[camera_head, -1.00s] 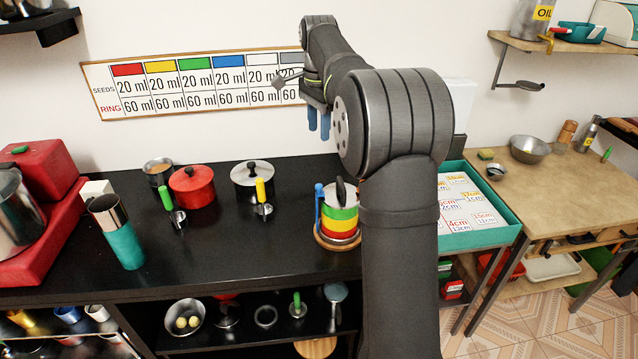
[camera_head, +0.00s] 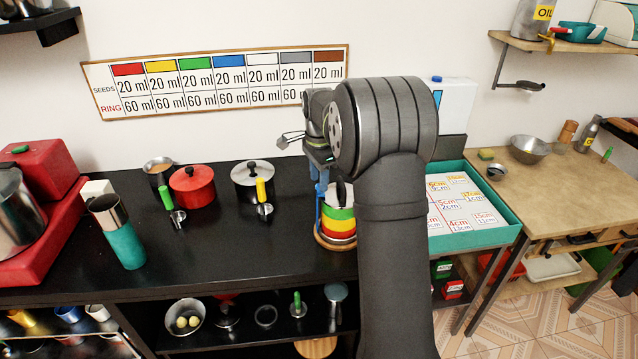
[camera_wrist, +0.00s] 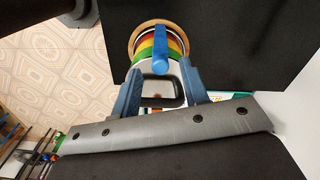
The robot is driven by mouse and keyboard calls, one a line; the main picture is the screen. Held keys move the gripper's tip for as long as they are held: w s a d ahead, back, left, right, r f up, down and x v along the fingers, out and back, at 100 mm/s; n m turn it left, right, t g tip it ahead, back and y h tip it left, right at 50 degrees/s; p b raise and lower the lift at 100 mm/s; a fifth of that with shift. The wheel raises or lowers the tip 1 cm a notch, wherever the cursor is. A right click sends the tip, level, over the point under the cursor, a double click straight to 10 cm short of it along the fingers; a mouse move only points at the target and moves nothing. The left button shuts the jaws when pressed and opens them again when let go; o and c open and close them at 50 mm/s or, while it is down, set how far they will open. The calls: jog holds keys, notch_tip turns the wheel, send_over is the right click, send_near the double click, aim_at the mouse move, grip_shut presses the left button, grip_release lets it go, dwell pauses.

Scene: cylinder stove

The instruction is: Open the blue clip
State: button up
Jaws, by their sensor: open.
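The blue clip (camera_head: 319,208) stands upright at the left side of a striped cylinder stack (camera_head: 340,228) of white, green, yellow and red bands on a round wooden base. In the wrist view the blue clip (camera_wrist: 160,45) shows in front of the stack (camera_wrist: 146,45), in line with the gap between my fingers. My gripper (camera_head: 320,174) is just above the clip in the head view. In the wrist view my gripper (camera_wrist: 160,72) is open, with a blue finger on each side of the gap. Whether either finger touches the clip cannot be told. My arm partly hides the stack.
A silver pot (camera_head: 253,182), a red pot (camera_head: 192,187) and yellow- and green-handled tools stand to the left. A teal tray (camera_head: 470,238) is at the right.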

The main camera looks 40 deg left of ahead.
jog(key=shift+f, duration=1.1)
grip_shut()
jog(key=shift+s, duration=0.1)
